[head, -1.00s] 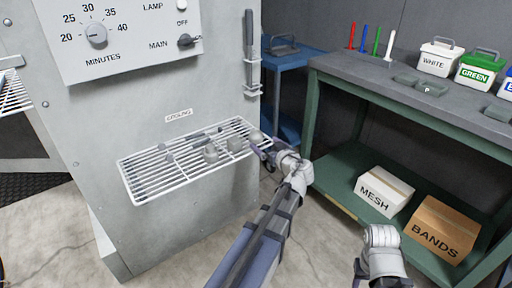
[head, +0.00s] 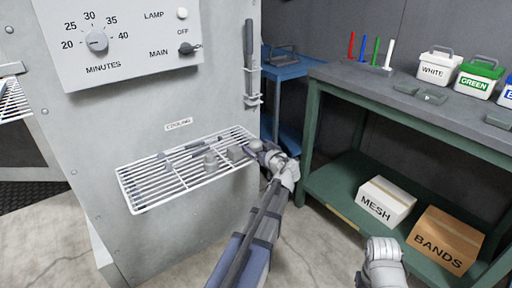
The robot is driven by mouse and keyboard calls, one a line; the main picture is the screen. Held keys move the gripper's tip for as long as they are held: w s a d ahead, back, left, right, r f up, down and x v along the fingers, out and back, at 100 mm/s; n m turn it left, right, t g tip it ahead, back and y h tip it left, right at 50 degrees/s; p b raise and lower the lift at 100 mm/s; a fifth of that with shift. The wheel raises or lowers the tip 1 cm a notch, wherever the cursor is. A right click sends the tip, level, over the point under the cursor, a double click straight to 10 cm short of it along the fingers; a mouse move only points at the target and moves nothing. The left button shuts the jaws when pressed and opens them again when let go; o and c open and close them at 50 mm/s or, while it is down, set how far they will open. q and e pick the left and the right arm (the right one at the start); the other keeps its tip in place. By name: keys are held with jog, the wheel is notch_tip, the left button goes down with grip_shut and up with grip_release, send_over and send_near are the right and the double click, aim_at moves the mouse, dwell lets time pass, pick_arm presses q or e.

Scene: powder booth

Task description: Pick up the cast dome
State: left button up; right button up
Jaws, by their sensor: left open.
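Several small grey castings lie on the white wire cooling rack (head: 140,197) on the front of the grey booth. A rounded one at the rack's right end looks like the cast dome (head: 255,146). A blocky grey casting (head: 235,153) and another with a raised top (head: 211,161) sit to its left. My left gripper (head: 262,153) is open at the rack's right end, right beside the rounded piece. I cannot tell whether its fingers touch it. My right arm shows at the bottom right, and its gripper is out of the picture.
Thin grey pieces (head: 180,152) lie farther left on the rack. A green-framed bench (head: 345,78) at right holds labelled tubs and coloured pegs, with a MESH box (head: 386,200) and BANDS box (head: 444,240) below. A blue cart (head: 288,68) stands behind.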

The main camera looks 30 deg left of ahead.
pick_arm(q)
jog(key=shift+w+a+f, duration=0.15)
jog(key=shift+w+a, duration=0.15)
jog(key=shift+a, duration=0.1)
grip_shut()
dwell(0.5)
